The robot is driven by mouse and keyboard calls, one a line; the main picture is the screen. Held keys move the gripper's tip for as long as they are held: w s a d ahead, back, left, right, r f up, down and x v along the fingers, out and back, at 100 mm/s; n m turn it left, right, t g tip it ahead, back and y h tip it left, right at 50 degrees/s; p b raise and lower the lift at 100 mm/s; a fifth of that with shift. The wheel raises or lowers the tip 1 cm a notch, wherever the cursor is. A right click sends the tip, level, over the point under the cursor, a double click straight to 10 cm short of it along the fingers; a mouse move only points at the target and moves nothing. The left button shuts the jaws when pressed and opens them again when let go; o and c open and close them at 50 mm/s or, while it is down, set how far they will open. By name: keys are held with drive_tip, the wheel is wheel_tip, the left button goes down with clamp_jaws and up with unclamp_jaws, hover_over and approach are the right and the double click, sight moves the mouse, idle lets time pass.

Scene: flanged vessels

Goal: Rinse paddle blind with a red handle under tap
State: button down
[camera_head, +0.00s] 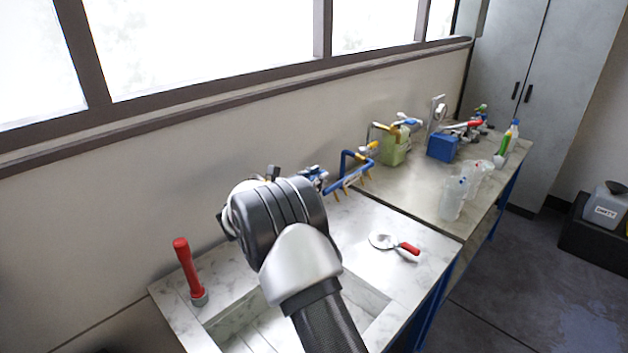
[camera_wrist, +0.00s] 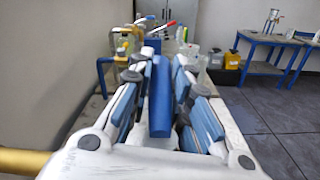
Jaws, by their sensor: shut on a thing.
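The paddle blind with a red handle (camera_head: 383,241) lies flat on the pale marble counter right of the sink, its red handle (camera_head: 409,249) pointing right. My gripper (camera_wrist: 161,68) is shut on a blue bar (camera_wrist: 160,100), which stands between its blue-padded fingers in the wrist view. The bar may be a tap lever; its base is hidden. In the head view my wrist hides most of the gripper and part of the sink (camera_head: 372,299). A brass pipe (camera_wrist: 22,160), possibly the tap's, shows at lower left in the wrist view. My gripper is apart from the paddle blind.
A red-handled tool (camera_head: 185,265) stands at the counter's left end. Blue pipework with yellow handles (camera_head: 352,164) is near the wall. A green container (camera_head: 394,150), a blue box (camera_head: 442,147) and clear bottles (camera_head: 454,198) stand on the far bench. Counter around the blind is clear.

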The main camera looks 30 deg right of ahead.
idle(0.4)
drive_tip(key=shift+s+d+m+g+h+p, duration=0.1)
drive_tip(key=shift+s+m+g+h+p, duration=0.3)
drive_tip(key=shift+m+g, duration=0.7)
drive_tip(key=shift+s+d+m+g+h+p, duration=0.15)
drive_tip(key=shift+s+m+g, duration=0.4)
drive_tip(key=shift+g, duration=0.95)
drive_tip(key=shift+a+f, duration=0.1)
drive_tip(key=c, duration=1.5)
unclamp_jaws()
drive_tip(key=shift+w, duration=0.1)
drive_tip(key=shift+o, duration=0.2)
drive_tip(key=a, duration=1.2)
drive_tip(key=shift+s, duration=0.35)
